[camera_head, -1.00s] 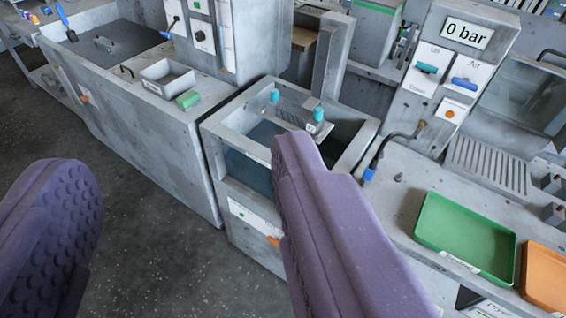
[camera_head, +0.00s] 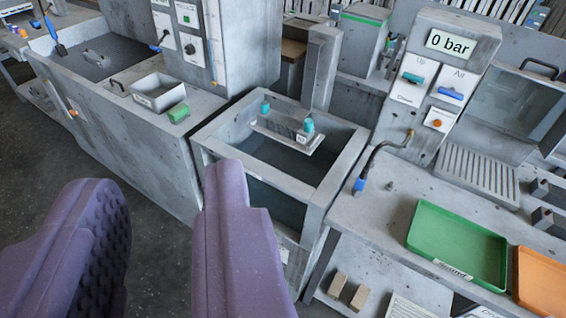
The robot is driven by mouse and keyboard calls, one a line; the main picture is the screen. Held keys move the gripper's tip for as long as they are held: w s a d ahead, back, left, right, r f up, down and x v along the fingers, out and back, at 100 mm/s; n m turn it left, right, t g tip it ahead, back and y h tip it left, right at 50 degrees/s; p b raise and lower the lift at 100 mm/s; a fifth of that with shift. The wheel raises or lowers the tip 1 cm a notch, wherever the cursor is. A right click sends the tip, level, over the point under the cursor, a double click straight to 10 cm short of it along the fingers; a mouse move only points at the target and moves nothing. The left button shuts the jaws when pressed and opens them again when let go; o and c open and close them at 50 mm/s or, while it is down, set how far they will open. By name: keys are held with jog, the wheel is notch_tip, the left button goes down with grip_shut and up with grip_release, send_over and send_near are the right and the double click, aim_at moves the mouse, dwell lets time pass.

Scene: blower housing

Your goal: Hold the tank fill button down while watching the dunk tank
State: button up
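The dunk tank (camera_head: 345,165) is a grey open-topped box in the middle of the view, with dark water inside. A small bracket (camera_head: 290,130) with two teal knobs sits over the water. My gripper (camera_head: 162,190) has two purple fingers, apart, with nothing seen between them. The right finger covers part of the tank's front. No button is clearly labelled as the fill button. A green button (camera_head: 187,15) shows on the left column, and an orange button (camera_head: 437,123) shows on the right panel, under the Up/Down and Air switches.
A gauge (camera_head: 451,44) reads 0 bar. A hose (camera_head: 375,160) with a blue end hangs beside the tank. A green tray (camera_head: 458,245) and an orange tray (camera_head: 540,280) lie on the right bench. A larger basin (camera_head: 90,55) stands at left. Dark floor (camera_head: 40,160) is clear.

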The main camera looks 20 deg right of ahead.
grip_shut()
dwell(1.4)
